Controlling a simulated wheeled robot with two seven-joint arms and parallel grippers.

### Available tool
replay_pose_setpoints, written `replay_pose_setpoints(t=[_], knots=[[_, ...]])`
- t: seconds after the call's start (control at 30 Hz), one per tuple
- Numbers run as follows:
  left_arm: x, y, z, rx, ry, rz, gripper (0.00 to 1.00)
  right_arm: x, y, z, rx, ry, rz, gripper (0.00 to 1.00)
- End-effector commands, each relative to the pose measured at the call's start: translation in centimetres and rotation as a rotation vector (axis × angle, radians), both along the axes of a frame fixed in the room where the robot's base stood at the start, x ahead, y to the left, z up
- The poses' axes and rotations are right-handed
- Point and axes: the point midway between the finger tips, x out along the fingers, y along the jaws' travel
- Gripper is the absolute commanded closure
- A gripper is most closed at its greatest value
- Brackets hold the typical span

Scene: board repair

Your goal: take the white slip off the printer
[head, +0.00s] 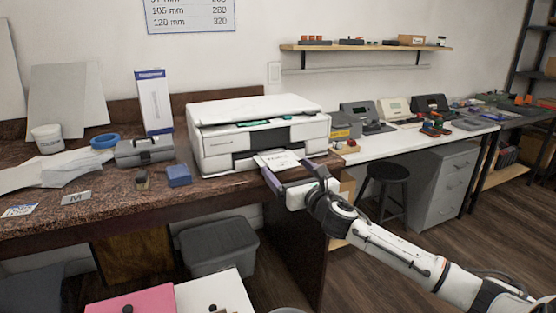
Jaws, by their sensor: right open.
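The white printer (255,142) stands on the dark speckled counter. The white slip (277,159), with some print on it, sticks out at the printer's lower front. My right gripper (290,172) comes in from the right and is open, just in front of the slip. One finger lies at the slip's left front side and the other at its right. I cannot tell whether the fingers touch the slip. My left gripper is not in view.
A grey punch-like device (144,150), a blue box (179,175) and a blue tape roll (105,141) lie left of the printer. A white bench (420,140) with several devices stands to the right. A black stool (388,173) stands beneath it.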

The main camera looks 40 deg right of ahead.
Motion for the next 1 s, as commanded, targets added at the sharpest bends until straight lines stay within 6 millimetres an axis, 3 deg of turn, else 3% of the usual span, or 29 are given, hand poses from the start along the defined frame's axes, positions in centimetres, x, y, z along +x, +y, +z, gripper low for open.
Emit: replay_pose_setpoints(t=[0.03,0.27,0.73,1.0], knots=[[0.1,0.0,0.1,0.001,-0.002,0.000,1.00,0.0,0.0,0.0,0.000,0.000,0.000,0.17],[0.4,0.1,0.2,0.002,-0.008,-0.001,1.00,0.0,0.0,0.0,0.000,0.000,0.000,0.55],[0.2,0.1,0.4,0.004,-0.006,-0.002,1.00,-0.2,0.2,0.6,-0.002,0.001,0.000,0.56],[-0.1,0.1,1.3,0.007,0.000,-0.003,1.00,-0.2,0.3,4.4,-0.005,-0.002,0.001,0.56]])
